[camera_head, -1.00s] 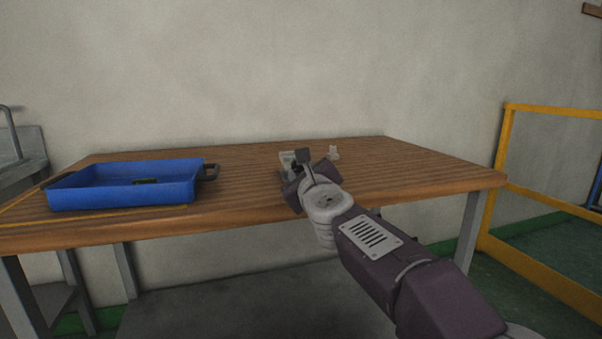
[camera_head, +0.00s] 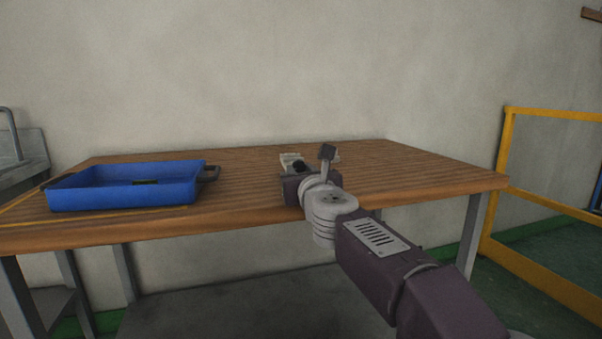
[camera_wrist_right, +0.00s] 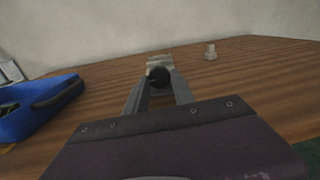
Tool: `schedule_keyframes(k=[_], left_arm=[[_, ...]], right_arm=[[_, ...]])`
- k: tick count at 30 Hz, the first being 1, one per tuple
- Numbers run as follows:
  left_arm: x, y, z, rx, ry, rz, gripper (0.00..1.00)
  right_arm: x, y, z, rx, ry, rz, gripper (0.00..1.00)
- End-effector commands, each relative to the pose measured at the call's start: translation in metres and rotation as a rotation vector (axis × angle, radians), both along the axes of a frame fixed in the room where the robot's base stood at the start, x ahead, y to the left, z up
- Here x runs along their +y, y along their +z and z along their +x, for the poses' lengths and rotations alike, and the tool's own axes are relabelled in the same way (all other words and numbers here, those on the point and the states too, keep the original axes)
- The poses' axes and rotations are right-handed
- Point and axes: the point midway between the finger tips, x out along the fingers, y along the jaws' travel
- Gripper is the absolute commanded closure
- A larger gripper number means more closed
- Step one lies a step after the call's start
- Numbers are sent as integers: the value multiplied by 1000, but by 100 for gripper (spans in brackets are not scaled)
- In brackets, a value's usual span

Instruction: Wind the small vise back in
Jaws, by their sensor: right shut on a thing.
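The small vise (camera_head: 291,158) is pale grey and stands on the wooden table, partly hidden behind my right wrist in the head view. In the right wrist view the vise (camera_wrist_right: 160,61) is straight ahead, with a round black knob (camera_wrist_right: 159,76) on its near side. My right gripper (camera_wrist_right: 159,82) is shut on this knob, one finger on each side of it. In the head view the right gripper (camera_head: 299,171) is mostly hidden by its own wrist. My left gripper is not in view.
A blue tray (camera_head: 120,197) with dark handles stands on the left of the table (camera_head: 420,175). A small pale object (camera_wrist_right: 211,51) stands right of the vise. The table's right side is clear. A yellow railing (camera_head: 505,150) is beyond the right end.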

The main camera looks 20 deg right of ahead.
Motion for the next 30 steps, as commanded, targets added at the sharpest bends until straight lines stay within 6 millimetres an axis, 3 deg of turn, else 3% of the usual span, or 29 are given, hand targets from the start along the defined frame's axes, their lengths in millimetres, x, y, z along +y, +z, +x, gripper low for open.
schedule_keyframes(k=[11, 12, 14, 24, 30], left_arm=[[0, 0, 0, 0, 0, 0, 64], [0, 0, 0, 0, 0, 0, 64], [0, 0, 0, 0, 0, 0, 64], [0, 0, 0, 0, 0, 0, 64], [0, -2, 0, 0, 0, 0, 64]], right_arm=[[0, -2, 0, 3, 1, 4, 100], [0, -2, 0, 3, 1, 4, 65], [0, -1, 0, 3, 1, 4, 48], [0, 0, -3, 0, 0, 3, 48], [3, 1, -37, -2, 2, 4, 48]])
